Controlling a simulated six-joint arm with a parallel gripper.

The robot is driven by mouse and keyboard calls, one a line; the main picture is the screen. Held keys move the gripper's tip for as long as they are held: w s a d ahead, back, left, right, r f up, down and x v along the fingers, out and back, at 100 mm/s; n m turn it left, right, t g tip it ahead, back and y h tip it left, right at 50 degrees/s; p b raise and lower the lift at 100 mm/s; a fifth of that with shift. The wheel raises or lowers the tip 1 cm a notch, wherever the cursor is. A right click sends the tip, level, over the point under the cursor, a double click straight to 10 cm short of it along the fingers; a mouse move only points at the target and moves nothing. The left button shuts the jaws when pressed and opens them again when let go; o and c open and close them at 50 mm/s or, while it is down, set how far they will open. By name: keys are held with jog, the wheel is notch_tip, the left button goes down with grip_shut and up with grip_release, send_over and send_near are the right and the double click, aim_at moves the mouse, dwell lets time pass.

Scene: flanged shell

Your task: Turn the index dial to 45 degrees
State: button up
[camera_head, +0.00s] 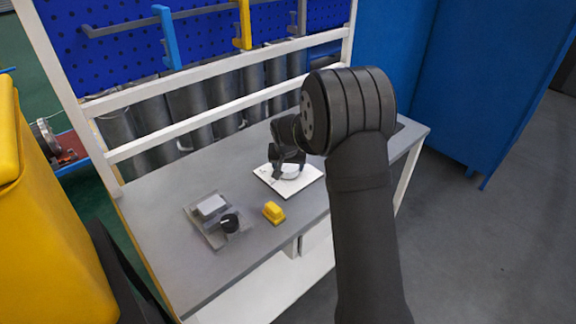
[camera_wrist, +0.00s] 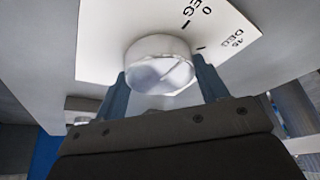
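The index dial (camera_wrist: 160,66) is a pale, round, raised knob on a white plate (camera_wrist: 100,48) with black degree marks. In the wrist view, "0 DEG" and a second DEG mark with a tick show at the upper right. My gripper (camera_wrist: 162,84) has one blue-grey finger on each side of the dial, and both fingertips appear flush against its rim. The dial's pointer direction is not clear. In the head view, the dial (camera_head: 292,172) sits on the white plate (camera_head: 309,182), partly hidden by my gripper (camera_head: 285,173).
A grey fixture (camera_head: 205,228) with a light block and a black knob (camera_head: 230,223) stands left on the grey table (camera_head: 165,262). A yellow block (camera_head: 274,212) lies between it and the plate. A white frame rail (camera_head: 190,134) runs behind. The table's front left is clear.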

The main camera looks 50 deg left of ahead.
jog(key=shift+c, duration=1.2)
jog(key=shift+m, duration=0.3)
jog(key=m+t+h, duration=0.1)
jog(key=m, duration=0.2)
jog(key=shift+s+a, duration=0.1)
jog(key=m+h, duration=0.2)
jog(key=m, duration=0.3)
jog(key=shift+a, duration=0.1)
jog(key=o, duration=1)
